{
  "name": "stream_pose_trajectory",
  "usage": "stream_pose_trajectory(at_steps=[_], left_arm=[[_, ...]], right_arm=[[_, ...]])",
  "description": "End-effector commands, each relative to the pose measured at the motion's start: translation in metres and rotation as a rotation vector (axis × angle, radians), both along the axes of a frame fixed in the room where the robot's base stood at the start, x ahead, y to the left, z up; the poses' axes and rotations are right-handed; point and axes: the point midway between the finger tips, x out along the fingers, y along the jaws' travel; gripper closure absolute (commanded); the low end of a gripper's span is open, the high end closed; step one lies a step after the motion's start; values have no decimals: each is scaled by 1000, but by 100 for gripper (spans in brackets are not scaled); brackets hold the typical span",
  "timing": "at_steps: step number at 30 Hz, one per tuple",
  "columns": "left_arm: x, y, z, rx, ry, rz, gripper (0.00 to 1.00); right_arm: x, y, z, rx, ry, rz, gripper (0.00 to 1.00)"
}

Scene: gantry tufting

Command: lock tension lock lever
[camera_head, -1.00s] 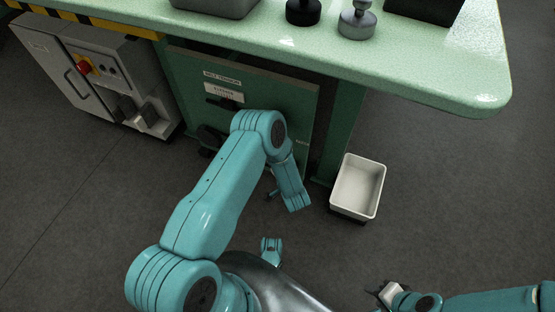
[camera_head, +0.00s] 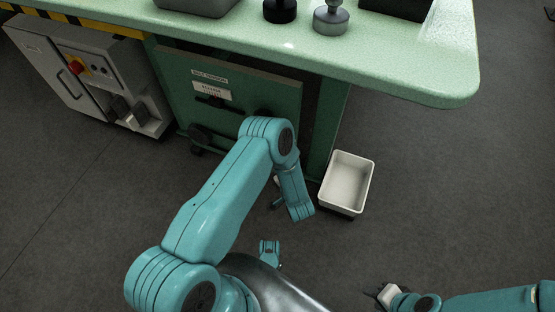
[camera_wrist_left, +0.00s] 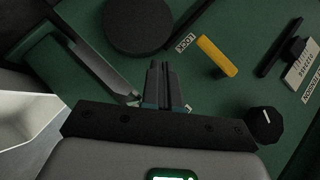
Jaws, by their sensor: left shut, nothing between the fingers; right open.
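The yellow lever (camera_wrist_left: 217,57), likely the tension lock lever, sits on a green panel beside a LOCK label (camera_wrist_left: 185,43) in the left wrist view. My left gripper (camera_wrist_left: 166,80) is shut and empty, its fingers pointing toward the panel, left of the lever and apart from it in the picture. In the head view the belt tension panel (camera_head: 255,92) is under the bench. My left arm covers part of it, and the lever does not show there. My right gripper (camera_head: 380,291) is open at the lower right, away from the panel.
A large black disc (camera_wrist_left: 139,25), a black knob (camera_wrist_left: 265,126) and a metal bar (camera_wrist_left: 97,66) surround the left fingers. The green bench top (camera_head: 390,78) overhangs the panel. A white bin (camera_head: 348,182) stands on the floor to the right; a grey cabinet (camera_head: 85,72) stands left.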

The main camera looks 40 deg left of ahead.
Motion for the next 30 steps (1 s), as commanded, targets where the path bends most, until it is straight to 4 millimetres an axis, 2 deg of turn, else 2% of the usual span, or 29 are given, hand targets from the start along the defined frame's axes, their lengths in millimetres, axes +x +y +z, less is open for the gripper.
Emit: stream_pose_trajectory(at_steps=[1,6,12,30], left_arm=[[-5,-9,3,-1,3,-6,100],[-22,-34,2,0,4,-5,100],[-32,-53,1,-1,0,-3,100],[-34,-58,0,-1,0,-1,100]], right_arm=[[-2,0,7,2,8,1,57],[-7,2,16,3,20,6,57],[-8,3,20,5,22,11,57],[-8,4,20,5,22,12,57]])
